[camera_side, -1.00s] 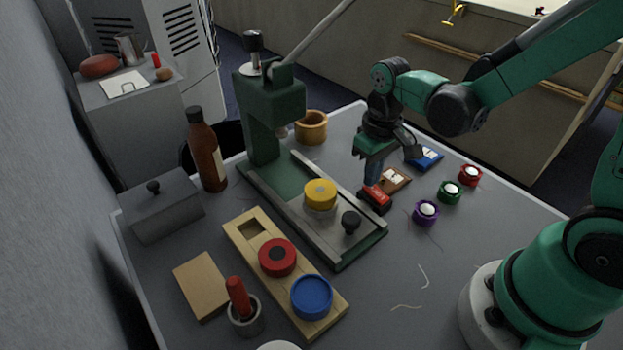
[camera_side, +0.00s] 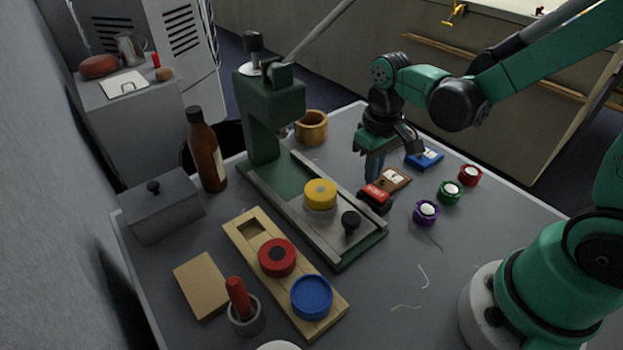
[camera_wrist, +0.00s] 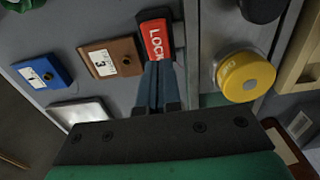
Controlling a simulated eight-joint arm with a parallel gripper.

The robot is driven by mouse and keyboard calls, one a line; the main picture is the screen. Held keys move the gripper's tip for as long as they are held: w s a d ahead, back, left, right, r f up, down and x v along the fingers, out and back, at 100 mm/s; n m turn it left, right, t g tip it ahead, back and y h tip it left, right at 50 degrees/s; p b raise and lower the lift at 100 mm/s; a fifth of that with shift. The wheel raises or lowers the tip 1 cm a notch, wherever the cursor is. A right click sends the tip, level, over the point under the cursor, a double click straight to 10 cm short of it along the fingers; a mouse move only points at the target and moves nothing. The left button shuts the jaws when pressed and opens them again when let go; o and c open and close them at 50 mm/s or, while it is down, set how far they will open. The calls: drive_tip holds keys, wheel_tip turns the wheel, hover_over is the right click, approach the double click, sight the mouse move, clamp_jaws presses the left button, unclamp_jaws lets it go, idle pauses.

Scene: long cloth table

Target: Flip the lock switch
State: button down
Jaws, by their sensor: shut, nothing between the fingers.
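The lock switch (camera_side: 376,193) is a red rocker marked LOCK in a black housing, beside the green press's right edge. It also shows in the wrist view (camera_wrist: 156,40), top centre, with its lower end partly hidden by my fingers. My gripper (camera_side: 373,180) is shut and empty, pointing down at the far end of the switch. In the wrist view its fingertips (camera_wrist: 158,68) overlap the end of the red face. I cannot tell whether they press on it. The red face seems tilted, with more black housing showing at its near end.
A brown numbered block (camera_side: 396,178) and a blue one (camera_side: 424,159) lie right of the switch. Purple (camera_side: 426,212), green (camera_side: 450,192) and red (camera_side: 470,175) knobs stand farther right. The green press (camera_side: 270,150) with a yellow puck (camera_side: 320,193) is to the left.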

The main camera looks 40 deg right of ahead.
sight(370, 189)
drive_tip(key=shift+r, duration=2.7)
drive_tip(key=r+t, duration=0.1)
drive_tip(key=t, duration=0.1)
drive_tip(key=s+a+r+t, duration=0.1)
drive_tip(key=t, duration=0.1)
drive_tip(key=s+r+t, duration=0.1)
drive_tip(key=t, duration=0.2)
drive_tip(key=shift+a+r, duration=0.25)
